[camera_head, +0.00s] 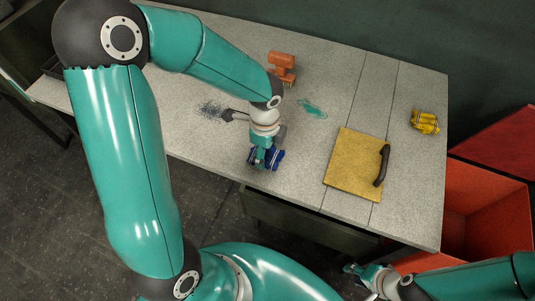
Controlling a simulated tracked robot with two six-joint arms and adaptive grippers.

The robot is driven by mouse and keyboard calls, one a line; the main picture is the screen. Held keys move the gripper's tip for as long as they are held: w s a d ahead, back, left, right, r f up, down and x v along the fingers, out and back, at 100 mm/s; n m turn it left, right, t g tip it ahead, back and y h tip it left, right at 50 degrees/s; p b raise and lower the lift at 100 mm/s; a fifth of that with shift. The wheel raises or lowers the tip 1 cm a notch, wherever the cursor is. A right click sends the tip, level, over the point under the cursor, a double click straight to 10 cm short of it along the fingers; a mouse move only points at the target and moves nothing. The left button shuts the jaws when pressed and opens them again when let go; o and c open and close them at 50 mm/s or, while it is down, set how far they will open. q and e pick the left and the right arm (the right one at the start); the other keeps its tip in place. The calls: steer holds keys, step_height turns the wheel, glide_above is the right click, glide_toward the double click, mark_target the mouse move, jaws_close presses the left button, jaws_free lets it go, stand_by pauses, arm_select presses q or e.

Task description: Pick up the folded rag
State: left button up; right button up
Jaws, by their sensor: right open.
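A small dark blue bundle (277,156), which may be the folded rag, lies near the front edge of the grey worktable. It is partly hidden by my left gripper (262,160), which points down right at it. The picture is too small to tell whether the fingers are closed on it or only around it. My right gripper (353,270) is open and empty, low in the picture in front of the table and away from the bundle.
On the worktable (220,140) are an orange tool-like object (282,67), a teal patch (313,109), dark specks (212,109), a yellow board with a black handle (352,165) and a lumpy yellow item (425,121). A red bin (480,205) stands at the right.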

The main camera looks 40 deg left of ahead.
arm_select(q)
steer(key=c, duration=0.6)
steer(key=shift+r, duration=0.1)
steer(key=shift+c, duration=0.2)
step_height(320, 180, up, 20)
